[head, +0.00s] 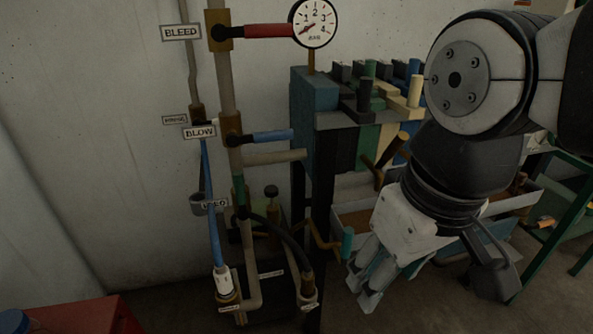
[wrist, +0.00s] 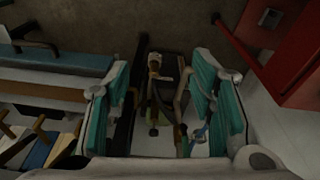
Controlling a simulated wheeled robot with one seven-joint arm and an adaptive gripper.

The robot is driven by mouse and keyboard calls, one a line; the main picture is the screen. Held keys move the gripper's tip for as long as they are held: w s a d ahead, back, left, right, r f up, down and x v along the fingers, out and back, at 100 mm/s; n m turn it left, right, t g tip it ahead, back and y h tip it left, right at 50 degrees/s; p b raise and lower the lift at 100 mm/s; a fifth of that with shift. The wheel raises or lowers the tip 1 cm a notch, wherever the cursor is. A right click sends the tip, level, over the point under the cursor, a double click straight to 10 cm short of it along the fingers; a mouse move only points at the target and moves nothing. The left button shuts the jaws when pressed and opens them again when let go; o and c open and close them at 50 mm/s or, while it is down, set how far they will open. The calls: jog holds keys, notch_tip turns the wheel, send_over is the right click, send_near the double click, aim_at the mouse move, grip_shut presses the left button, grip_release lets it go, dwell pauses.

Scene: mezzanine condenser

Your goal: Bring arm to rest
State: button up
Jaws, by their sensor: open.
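My gripper (head: 385,268) hangs at the end of my arm on the right of the head view, pointing down and to the left. Its fingers are near the front of the rack, apart from the pipes. In the wrist view my gripper (wrist: 162,108) shows two fingers with teal pads spread wide. The gap between them is empty; pipes and hoses show beyond it, further off. My arm bends at a large grey joint at upper right and hides part of the rack.
A pipe stand carries a red handle (head: 268,31), a blue handle (head: 272,136) and a gauge (head: 314,22). A rack (head: 313,120) with coloured blocks stands behind my arm. A green-framed table (head: 560,215) is at right, a red box (head: 75,317) at lower left.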

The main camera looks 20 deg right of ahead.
jog(key=shift+s+d+f+m, duration=0.2)
jog(key=shift+s+m, duration=0.15)
jog(key=shift+s, duration=0.25)
jog(key=shift+s+d+f+m, duration=0.15)
jog(key=shift+s+m, duration=0.2)
jog(key=shift+s, duration=0.25)
jog(key=shift+a, duration=0.1)
notch_tip(320, 180, up, 12)
jog(key=t+p, duration=0.2)
jog(key=p, duration=0.8)
jog(key=shift+d+f, duration=0.2)
jog(key=shift+f, duration=0.05)
